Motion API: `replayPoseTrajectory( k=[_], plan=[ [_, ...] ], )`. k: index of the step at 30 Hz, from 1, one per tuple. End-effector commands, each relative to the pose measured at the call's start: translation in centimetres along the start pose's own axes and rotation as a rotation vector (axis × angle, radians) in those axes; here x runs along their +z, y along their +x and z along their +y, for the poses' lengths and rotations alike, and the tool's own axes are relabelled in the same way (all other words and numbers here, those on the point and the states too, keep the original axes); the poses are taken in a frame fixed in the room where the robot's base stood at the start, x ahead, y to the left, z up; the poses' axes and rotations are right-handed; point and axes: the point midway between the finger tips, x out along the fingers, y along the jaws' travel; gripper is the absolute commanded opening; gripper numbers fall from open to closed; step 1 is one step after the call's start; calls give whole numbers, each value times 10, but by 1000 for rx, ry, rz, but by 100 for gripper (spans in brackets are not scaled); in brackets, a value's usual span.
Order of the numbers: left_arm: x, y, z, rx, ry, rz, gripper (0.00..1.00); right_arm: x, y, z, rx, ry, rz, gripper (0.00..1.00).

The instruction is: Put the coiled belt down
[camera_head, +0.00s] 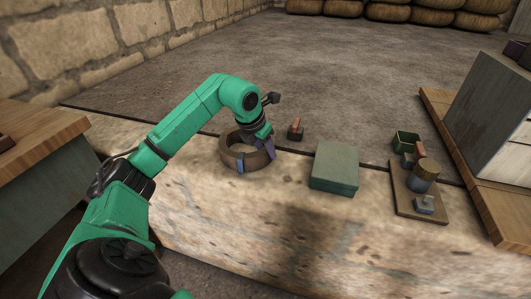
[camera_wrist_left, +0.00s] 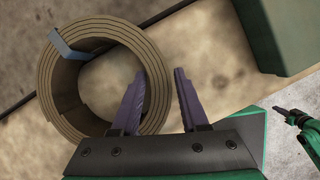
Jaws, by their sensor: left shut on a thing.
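The coiled belt (camera_head: 236,161) is a brown ring of several layers with a blue-grey clip, over the stone ledge (camera_head: 285,235) and level in the head view. I cannot tell whether its underside touches the stone. My left gripper (camera_head: 266,150) is at the belt's right rim, shut on its wall. In the left wrist view the coiled belt (camera_wrist_left: 62,108) fills the left side, and the left gripper's purple fingers (camera_wrist_left: 158,102) straddle its right wall. Part of a green arm with a purple-tipped gripper (camera_wrist_left: 291,117), apparently my right one, shows at the right edge; its jaws are unclear.
A green block (camera_head: 335,168) stands to the right of the belt on the ledge. Further right is a wooden board (camera_head: 408,203) with a cylinder and small parts, beside a green open box (camera_head: 405,141). A small dark block with a reddish handle (camera_head: 296,130) stands behind the belt.

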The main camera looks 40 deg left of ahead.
Motion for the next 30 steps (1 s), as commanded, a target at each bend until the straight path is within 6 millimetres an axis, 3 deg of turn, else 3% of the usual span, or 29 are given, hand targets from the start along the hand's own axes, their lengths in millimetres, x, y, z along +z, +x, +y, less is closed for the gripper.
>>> replayPoseTrajectory(
  k=[5, 6, 8, 17, 20, 30],
  plan=[
    [-1, 1, 0, -1, -2, 3, 0, 0, -1, 0, 0, 0, -1, 0],
    [-2, 2, 0, -2, -2, 6, 55, 0, 0, 0, 0, 0, -1, 0],
    [-2, 2, 0, -2, -2, 6, 75, 0, 0, 0, 0, 0, -1, 0],
    [-1, 1, 0, -1, -2, 4, 75, 0, 0, 0, 0, 0, -1, 0],
    [0, -9, 1, 1, -2, 2, 75, 0, -2, 0, 0, -1, 1, 0],
    [1, -96, 1, 2, -1, 2, 75, 23, 7, 2, 3, -12, -6, 0]
  ],
)
